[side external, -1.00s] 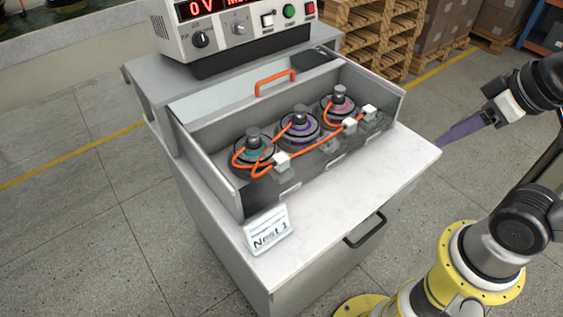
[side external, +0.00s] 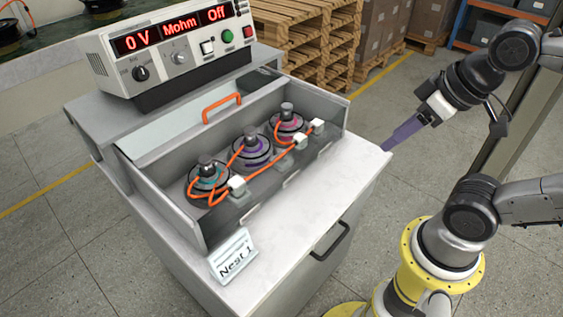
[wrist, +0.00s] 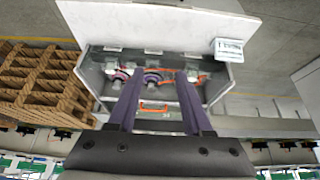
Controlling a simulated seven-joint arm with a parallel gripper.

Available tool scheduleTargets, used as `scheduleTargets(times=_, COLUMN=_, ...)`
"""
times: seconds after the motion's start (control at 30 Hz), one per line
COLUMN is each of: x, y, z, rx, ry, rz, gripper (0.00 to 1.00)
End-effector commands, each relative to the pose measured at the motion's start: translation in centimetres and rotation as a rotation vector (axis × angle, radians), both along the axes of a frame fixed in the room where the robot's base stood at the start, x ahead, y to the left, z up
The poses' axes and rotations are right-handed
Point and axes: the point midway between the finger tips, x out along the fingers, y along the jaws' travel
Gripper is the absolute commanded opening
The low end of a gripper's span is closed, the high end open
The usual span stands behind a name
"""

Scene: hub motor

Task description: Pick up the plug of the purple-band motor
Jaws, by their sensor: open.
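The purple-band motor (side external: 252,152) sits in the middle of a row of three in the grey tray. A teal-band motor (side external: 208,180) is left of it and a pink-band motor (side external: 287,125) right. White plugs stand along the tray's front: a left plug (side external: 237,186), a middle plug (side external: 300,142) and a right plug (side external: 318,126). Orange cables cross, so I cannot trace for certain which plug is the purple motor's. My gripper (side external: 388,147) is empty, outside the bench's right corner, apart from everything. In the wrist view, its purple fingers (wrist: 158,78) are spread, with the purple-band motor (wrist: 152,79) visible between them.
A tester box (side external: 170,50) reading "0 V Mohm Off" stands behind the tray. An orange handle (side external: 221,105) rises at the tray's back. A "Nest 1" sign (side external: 233,256) stands at the front left. Wooden pallets (side external: 305,40) are behind.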

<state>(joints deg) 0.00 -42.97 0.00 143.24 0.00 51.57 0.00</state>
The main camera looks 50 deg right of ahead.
Motion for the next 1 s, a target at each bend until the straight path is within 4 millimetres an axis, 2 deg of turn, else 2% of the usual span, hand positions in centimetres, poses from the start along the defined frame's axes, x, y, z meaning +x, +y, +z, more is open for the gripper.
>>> scheduleTargets(times=0.3, x=0.0, y=0.0, z=0.0, rx=0.000, ry=0.000, rz=0.000, gripper=0.50)
scheduleTargets(times=0.47, x=0.0, y=0.0, z=0.0, rx=0.000, ry=0.000, rz=0.000, gripper=0.77)
scheduleTargets(times=0.8, x=-0.1, y=0.0, z=-0.1, rx=0.009, ry=0.007, rz=-0.017, gripper=0.78)
scheduleTargets(times=0.9, x=0.5, y=0.0, z=1.7, rx=0.028, ry=-0.015, rz=-0.051, gripper=0.78)
scheduleTargets(times=1.0, x=2.3, y=0.1, z=3.9, rx=0.047, ry=-0.017, rz=-0.081, gripper=0.78)
